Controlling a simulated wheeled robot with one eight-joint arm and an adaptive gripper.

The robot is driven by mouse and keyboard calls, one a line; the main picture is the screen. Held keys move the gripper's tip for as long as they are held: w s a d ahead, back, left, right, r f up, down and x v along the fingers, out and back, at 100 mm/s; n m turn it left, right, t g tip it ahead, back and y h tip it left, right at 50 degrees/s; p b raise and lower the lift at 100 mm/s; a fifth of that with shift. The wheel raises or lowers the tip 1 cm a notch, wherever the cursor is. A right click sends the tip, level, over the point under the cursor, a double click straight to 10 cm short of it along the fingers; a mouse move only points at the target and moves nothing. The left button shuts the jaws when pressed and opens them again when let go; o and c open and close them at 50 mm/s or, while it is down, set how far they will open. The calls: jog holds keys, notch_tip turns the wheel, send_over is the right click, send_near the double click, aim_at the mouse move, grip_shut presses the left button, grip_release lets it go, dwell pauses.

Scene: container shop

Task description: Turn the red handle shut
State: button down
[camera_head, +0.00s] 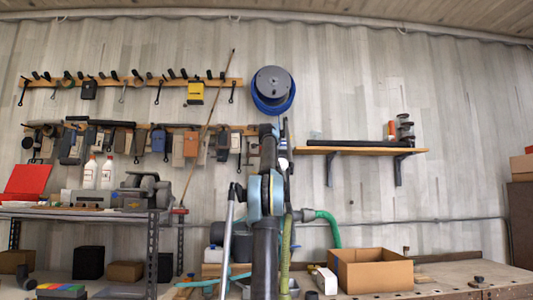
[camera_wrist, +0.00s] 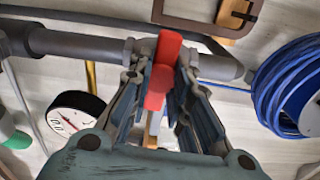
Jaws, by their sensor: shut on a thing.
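The red handle (camera_wrist: 161,70) shows in the wrist view, upper middle, in front of a grey horizontal pipe (camera_wrist: 75,45). My gripper (camera_wrist: 161,85) has its two fingers on either side of the handle and is shut on it. The handle's upper end sticks out past the fingertips. Its lower part lies between the fingers and is partly hidden. In the head view my arm rises in the middle, and neither the handle nor the gripper can be made out there.
In the wrist view a round gauge (camera_wrist: 73,115) is at the left and a blue hose reel (camera_wrist: 290,85) at the right. A brown clamp (camera_wrist: 215,12) is above. In the head view a wall shelf (camera_head: 360,151) is right of my arm, and an open cardboard box (camera_head: 371,272) stands on the bench.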

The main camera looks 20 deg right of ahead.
jog(key=shift+a+n, duration=0.15)
jog(key=shift+n, duration=0.35)
jog(key=c, duration=1.5)
grip_release()
jog(key=shift+w+f, duration=0.15)
jog(key=shift+w, duration=0.05)
jog(key=shift+s, duration=0.1)
jog(key=shift+s, duration=0.15)
jog(key=v, duration=1.1)
jog(key=shift+s+a, duration=0.15)
jog(key=shift+s, duration=0.1)
